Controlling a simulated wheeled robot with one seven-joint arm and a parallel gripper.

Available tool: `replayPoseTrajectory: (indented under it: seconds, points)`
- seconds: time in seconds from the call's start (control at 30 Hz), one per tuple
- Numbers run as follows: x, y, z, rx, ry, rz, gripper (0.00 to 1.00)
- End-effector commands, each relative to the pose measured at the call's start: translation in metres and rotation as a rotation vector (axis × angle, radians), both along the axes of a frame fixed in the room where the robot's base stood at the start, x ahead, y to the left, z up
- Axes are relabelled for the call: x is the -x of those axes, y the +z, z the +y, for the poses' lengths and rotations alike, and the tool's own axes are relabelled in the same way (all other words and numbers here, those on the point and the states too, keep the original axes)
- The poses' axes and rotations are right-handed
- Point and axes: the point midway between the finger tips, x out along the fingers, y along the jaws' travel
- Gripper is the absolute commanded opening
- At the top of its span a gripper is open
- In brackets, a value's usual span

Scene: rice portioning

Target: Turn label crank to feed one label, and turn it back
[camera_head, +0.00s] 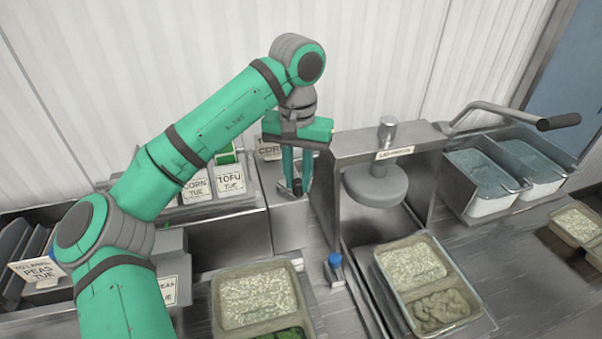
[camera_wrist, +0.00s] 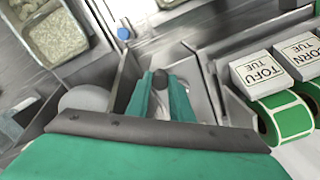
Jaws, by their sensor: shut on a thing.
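My gripper (camera_head: 297,180) points down beside the label unit, its two teal fingers shut on a small dark crank knob (camera_head: 297,189). In the wrist view the knob (camera_wrist: 160,78) shows between the fingertips of my gripper (camera_wrist: 161,86). The crank's arm is mostly hidden by the fingers. Left of my gripper are the label holders marked TOFU TUE (camera_head: 230,182) and CORN TUE (camera_head: 197,188). A green label roll (camera_wrist: 286,118) shows under the TOFU holder in the wrist view, with a strip hanging out.
A metal lidding press (camera_head: 375,190) with a long handle stands close right of my gripper. A filled tray (camera_head: 424,280) sits in front of it, another tray (camera_head: 259,300) to its left. A blue-capped item (camera_head: 335,265) stands between them. Steel bins (camera_head: 492,180) are at right.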

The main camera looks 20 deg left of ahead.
Motion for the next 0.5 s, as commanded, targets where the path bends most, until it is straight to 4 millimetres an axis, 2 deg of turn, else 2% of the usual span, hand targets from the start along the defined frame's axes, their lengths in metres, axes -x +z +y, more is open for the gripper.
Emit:
replayPoseTrajectory:
  seconds: [0.5]
  points:
    - [0.017, 0.000, 0.012, 0.001, -0.414, 0.000, 0.00]
